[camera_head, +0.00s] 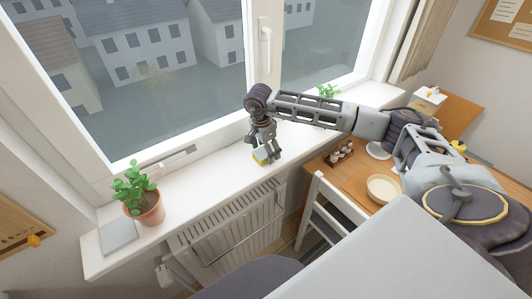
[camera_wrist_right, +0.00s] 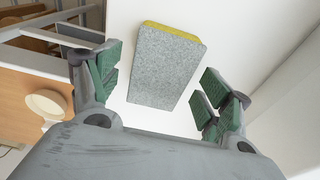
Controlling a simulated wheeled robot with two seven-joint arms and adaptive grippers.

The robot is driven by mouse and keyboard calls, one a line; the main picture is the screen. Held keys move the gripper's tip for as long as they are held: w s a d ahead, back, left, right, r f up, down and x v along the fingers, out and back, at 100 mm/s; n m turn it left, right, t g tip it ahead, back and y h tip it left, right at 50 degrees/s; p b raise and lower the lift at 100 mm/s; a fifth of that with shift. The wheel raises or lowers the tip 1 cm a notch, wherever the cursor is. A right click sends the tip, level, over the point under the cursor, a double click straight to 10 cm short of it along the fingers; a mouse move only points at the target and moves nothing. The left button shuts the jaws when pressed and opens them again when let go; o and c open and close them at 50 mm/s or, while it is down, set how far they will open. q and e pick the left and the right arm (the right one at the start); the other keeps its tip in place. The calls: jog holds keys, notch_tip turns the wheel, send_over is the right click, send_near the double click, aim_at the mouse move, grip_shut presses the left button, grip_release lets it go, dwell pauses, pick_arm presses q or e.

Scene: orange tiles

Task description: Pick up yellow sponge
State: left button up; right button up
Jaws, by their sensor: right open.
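The yellow sponge (camera_head: 260,156) lies on the white windowsill, partly hidden by my right gripper (camera_head: 270,155) in the head view. In the right wrist view the sponge (camera_wrist_right: 165,68) shows a grey face and a yellow edge at its far side. My right gripper is open, with its green-padded fingers (camera_wrist_right: 160,90) on either side of the sponge in that view. Clear gaps show between the fingers and the sponge. The gripper points down toward the sill. My left gripper is not in view.
The windowsill (camera_head: 205,181) runs below the window, with a potted plant (camera_head: 144,205) at its left end and a small plant (camera_head: 327,91) farther right. A radiator (camera_head: 230,230) hangs below. A wooden table (camera_head: 340,174) with a bowl (camera_head: 384,188) and a white chair (camera_head: 332,215) stand right.

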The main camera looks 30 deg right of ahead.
jog(key=shift+f, duration=0.45)
jog(key=c, duration=0.9)
jog(key=shift+r, duration=0.2)
notch_tip(320, 180, up, 10)
jog(key=shift+f+b, duration=0.15)
jog(key=shift+b, duration=0.7)
